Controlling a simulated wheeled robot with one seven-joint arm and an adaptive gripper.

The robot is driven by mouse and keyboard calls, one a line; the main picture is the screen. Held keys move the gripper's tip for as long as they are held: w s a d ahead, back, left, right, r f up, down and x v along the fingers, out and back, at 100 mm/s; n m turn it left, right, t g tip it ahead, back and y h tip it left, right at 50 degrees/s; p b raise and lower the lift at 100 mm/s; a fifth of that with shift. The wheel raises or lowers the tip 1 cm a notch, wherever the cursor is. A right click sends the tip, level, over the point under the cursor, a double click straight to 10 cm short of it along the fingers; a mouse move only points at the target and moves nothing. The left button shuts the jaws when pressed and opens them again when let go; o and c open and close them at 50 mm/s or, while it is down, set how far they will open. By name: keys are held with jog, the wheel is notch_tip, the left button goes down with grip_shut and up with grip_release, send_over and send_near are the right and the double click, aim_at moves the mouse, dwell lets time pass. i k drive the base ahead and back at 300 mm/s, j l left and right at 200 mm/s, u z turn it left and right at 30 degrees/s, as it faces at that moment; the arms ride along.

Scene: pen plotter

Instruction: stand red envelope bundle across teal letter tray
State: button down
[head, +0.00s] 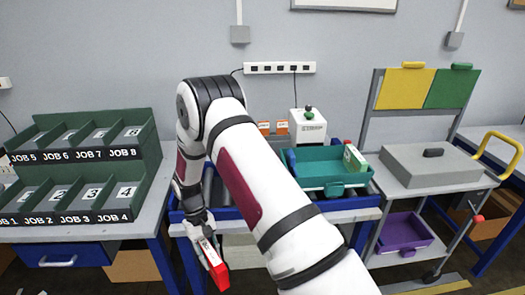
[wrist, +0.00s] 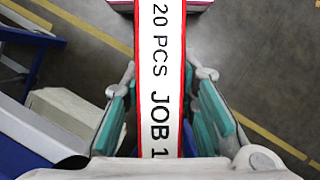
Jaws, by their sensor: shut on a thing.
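My gripper (head: 203,226) is shut on the red envelope bundle (head: 217,274), which hangs tilted below it in front of the blue bench. In the wrist view the red-edged bundle (wrist: 161,40) runs between the teal finger pads of my gripper (wrist: 163,110); its white label reads "20 PCS JOB 1", with any further digit hidden. The teal letter tray (head: 332,181) rests on the bench, to the right of and behind my gripper. My arm hides part of the tray's left side.
A green sorting rack (head: 135,160) with numbered job slots stands at left. A cart at right carries a grey box (head: 430,165), yellow (head: 403,88) and green (head: 450,88) panels, and a purple tray (head: 402,234) below. A white device (head: 308,125) stands behind the teal tray.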

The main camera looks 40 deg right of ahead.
aim_at(325, 170)
jog(key=k+l, duration=0.1)
jog(key=l, duration=0.35)
jog(key=k+l, duration=0.15)
jog(key=l, duration=0.25)
jog(key=k+l, duration=0.1)
jog(key=l, duration=0.35)
jog(key=k+l+u, duration=0.1)
jog(key=l, duration=0.3)
jog(key=k+l, duration=0.15)
jog(key=l, duration=0.3)
